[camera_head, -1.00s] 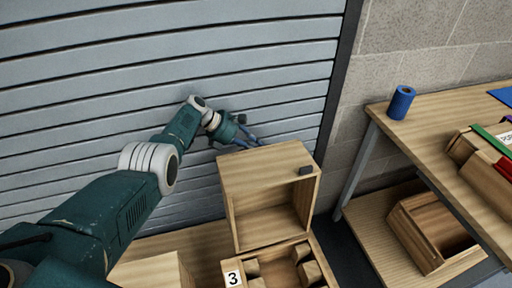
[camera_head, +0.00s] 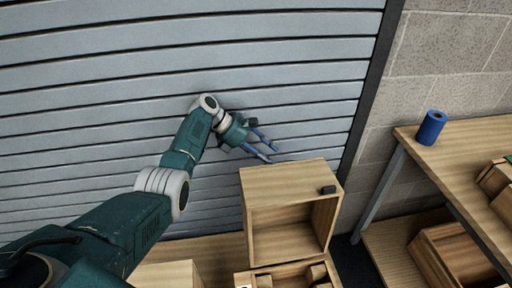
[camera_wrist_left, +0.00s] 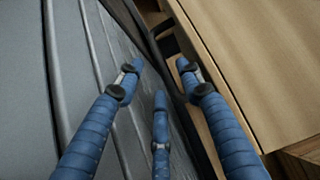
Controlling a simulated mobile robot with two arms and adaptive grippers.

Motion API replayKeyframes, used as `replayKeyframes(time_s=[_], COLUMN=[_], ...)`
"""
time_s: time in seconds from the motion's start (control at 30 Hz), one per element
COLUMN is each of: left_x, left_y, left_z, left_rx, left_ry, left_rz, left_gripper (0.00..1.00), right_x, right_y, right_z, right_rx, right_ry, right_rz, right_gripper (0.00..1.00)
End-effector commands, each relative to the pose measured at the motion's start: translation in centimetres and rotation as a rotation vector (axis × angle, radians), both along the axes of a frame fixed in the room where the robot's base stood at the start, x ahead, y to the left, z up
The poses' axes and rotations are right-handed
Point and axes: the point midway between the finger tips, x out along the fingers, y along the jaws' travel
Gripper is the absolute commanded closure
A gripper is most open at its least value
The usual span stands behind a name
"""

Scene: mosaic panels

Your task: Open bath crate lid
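A wooden crate (camera_head: 248,278) is at the bottom of the head view, cut off by the frame edge, with small wooden blocks inside. Its deep box-like lid (camera_head: 290,173) stands raised at the back, its hollow side facing me. A small black handle (camera_head: 328,190) is on the lid's front edge. My left gripper (camera_head: 273,154) is open and empty, just behind and above the lid's back left corner. In the left wrist view, the open fingers (camera_wrist_left: 160,80) are spread beside a wooden panel (camera_wrist_left: 255,60); contact cannot be told. My right gripper is not in view.
A grey slatted shutter (camera_head: 200,60) rises close behind my left arm. To the right, a wooden workbench (camera_head: 450,155) holds a blue roll (camera_head: 431,128), with an open wooden box (camera_head: 460,255) on its lower shelf. Open space lies above the lid.

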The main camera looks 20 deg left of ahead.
Motion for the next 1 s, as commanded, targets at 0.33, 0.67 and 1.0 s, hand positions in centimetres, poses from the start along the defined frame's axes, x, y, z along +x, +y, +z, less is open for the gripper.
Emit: replayKeyframes(time_s=[0.33, 0.67, 1.0], left_x=[-1.7, -1.9, -1.9], left_y=[3.4, 3.7, 3.7], left_z=[3.6, 3.9, 5.0], left_rx=[0.0, -0.001, -0.001], left_ry=[0.003, 0.004, 0.002], left_rz=[-0.002, -0.002, -0.002], left_gripper=[0.63, 0.63, 0.63], right_x=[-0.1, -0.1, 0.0], right_y=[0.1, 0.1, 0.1], right_z=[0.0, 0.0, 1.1], right_rx=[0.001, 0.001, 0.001], right_ry=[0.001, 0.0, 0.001], right_rz=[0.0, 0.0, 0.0], right_gripper=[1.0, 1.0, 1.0])
